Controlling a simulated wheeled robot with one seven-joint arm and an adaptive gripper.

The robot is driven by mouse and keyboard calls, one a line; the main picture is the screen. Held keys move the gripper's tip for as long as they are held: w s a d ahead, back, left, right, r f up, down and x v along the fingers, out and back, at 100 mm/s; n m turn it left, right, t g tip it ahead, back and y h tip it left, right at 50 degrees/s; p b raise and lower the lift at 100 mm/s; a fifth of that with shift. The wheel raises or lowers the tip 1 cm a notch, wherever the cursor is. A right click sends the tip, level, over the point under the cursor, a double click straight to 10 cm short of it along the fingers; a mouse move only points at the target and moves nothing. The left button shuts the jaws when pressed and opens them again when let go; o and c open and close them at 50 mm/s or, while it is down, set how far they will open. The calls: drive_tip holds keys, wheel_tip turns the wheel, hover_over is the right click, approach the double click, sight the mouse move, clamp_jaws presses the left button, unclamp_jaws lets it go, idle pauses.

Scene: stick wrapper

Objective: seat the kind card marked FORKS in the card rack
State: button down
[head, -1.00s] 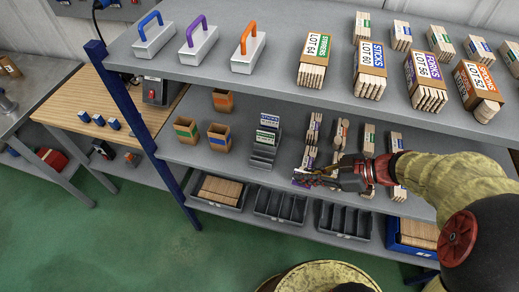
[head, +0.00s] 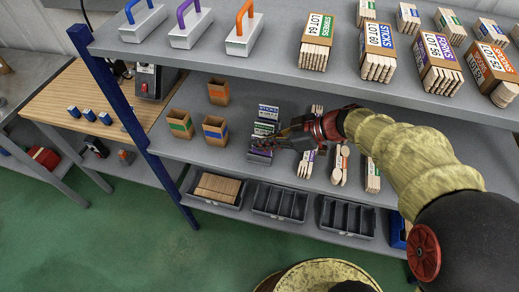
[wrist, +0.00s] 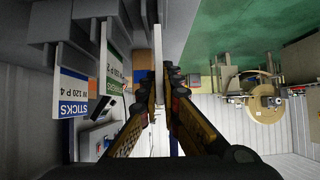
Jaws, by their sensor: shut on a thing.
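The purple-banded FORKS card (head: 260,154) is in my gripper (head: 268,144), in front of the card rack on the middle shelf. In the wrist view my gripper (wrist: 160,85) is shut on the card (wrist: 158,40), seen nearly edge-on, so its print cannot be read there. The grey stepped rack (wrist: 85,30) fills the upper left of the wrist view. It holds a blue-banded STICKS card (wrist: 72,95) and a green-banded card (wrist: 113,72), both left of the held card. In the head view my gripper partly hides the rack; whether the held card touches it cannot be told.
Small open boxes (head: 215,130) stand left of the rack. Bundles of wooden cutlery (head: 341,165) lie to its right, under my arm. The upper shelf (head: 280,66) overhangs with boxed lots and handled blocks. Dark bins (head: 280,203) sit on the shelf below.

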drive_tip(key=shift+w+a, duration=0.5)
wheel_tip(320, 180, down, 4)
drive_tip(key=shift+r+b, duration=0.2)
drive_tip(key=shift+b, duration=1.05)
drive_tip(key=shift+r, duration=0.1)
drive_tip(key=c, duration=2.1)
unclamp_jaws()
drive_tip(key=shift+o, duration=0.5)
